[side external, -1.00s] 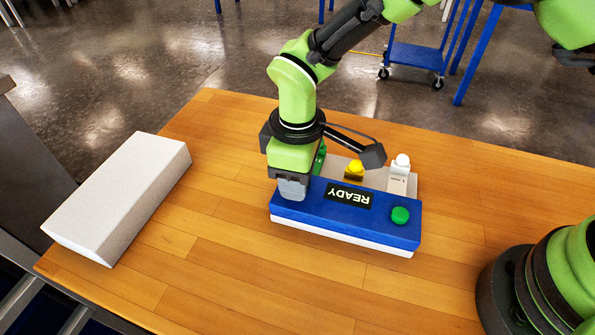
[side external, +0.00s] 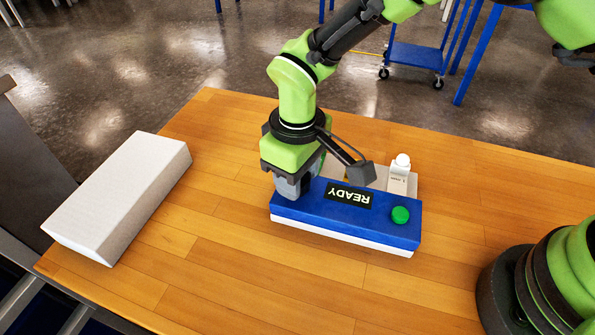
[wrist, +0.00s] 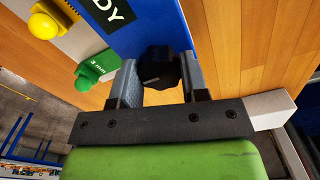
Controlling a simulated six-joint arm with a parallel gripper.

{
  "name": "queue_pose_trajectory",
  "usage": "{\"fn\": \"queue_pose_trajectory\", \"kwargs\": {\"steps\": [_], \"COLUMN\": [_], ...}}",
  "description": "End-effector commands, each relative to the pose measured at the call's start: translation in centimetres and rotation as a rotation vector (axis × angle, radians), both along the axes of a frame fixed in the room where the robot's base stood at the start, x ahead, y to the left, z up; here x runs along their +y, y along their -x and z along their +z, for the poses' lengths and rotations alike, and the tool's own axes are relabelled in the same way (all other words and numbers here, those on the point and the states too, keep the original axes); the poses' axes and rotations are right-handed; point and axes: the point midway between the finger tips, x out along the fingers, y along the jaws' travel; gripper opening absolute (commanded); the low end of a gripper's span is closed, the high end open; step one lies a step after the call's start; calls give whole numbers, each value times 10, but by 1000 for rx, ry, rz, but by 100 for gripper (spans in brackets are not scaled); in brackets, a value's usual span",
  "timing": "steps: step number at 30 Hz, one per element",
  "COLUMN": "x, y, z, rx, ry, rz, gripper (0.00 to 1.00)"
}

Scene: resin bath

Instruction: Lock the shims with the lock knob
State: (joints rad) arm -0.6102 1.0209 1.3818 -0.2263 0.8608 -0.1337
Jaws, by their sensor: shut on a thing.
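The black lock knob (wrist: 158,68) sits on the end of the blue fixture (wrist: 140,20), which also shows in the side view (side external: 320,215). My gripper (wrist: 157,88) is shut on the knob, one finger on each side of it. In the side view my gripper (side external: 291,187) points down at the fixture's left end and hides the knob. A green shim tab marked 3 mm (wrist: 88,76) and a yellow-knobbed shim (wrist: 45,24) show in the wrist view. A white-knobbed shim (side external: 401,163) stands at the fixture's right in the side view.
A READY label (side external: 349,196) and a green button (side external: 400,215) are on the fixture's top. A long white block (side external: 120,195) lies on the wooden table to the left. The table (side external: 215,280) in front is clear.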

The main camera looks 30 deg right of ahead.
Motion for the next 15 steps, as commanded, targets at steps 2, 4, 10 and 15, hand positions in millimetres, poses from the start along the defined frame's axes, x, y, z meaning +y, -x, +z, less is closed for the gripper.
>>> {"fn": "queue_pose_trajectory", "kwargs": {"steps": [2, 4, 10, 15], "x": [1, 1, 0, 0], "y": [-1, -1, 0, 0], "z": [1, 1, 0, 1], "rx": [-4, -4, -2, -1], "ry": [-3, -3, -2, -2], "rz": [-1, -1, -1, 0], "gripper": [17, 46, 67, 67]}}
